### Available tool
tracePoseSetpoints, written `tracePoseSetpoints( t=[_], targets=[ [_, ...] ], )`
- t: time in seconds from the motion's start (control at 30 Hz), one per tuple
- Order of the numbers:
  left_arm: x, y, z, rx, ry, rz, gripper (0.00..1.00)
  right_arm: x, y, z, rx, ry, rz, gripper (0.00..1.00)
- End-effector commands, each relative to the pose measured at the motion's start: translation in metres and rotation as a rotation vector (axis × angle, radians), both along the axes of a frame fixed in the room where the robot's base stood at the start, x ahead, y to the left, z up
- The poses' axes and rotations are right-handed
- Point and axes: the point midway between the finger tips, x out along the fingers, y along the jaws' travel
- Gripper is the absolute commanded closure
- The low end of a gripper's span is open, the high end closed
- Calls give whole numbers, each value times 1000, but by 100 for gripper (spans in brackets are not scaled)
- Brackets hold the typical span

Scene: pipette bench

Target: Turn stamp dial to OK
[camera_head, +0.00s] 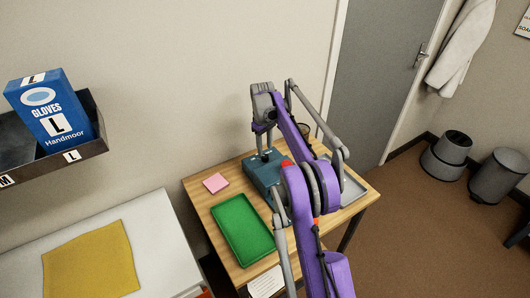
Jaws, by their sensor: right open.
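A teal box-shaped device (259,174) stands on the wooden table (204,196), partly behind my right arm. It may be the stamp; small dark parts show on its top, but I cannot make out a dial face or any lettering. My right gripper (264,146) points down just above the top of this device. Its jaws are open, and I cannot tell whether they touch or surround anything. My left gripper is not in view.
A green tray (243,230) and a pink pad (215,183) lie left of the device. A grey tray (352,190) lies right, partly behind my arm. A white paper (266,283) is at the front. A white surface with a yellow cloth (92,262) is left.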

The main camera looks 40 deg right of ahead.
Motion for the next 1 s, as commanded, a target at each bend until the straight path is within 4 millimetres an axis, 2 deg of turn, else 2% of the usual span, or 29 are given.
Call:
tracePoseSetpoints(
  t=[0.03, 0.1, 0.33, 0.5, 1.0],
  targets=[
    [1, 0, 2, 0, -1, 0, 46, 0, 0, 13, 0, -1, 0, 54],
    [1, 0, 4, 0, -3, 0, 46, 0, 1, 27, 0, -1, 0, 54],
    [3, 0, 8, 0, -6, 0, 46, 0, 2, 59, 0, -1, 0, 54],
    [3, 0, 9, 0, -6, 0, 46, 0, 2, 66, 0, 0, 0, 54],
    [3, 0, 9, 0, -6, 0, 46, -1, 3, 66, -1, -1, 0, 54]
  ],
)
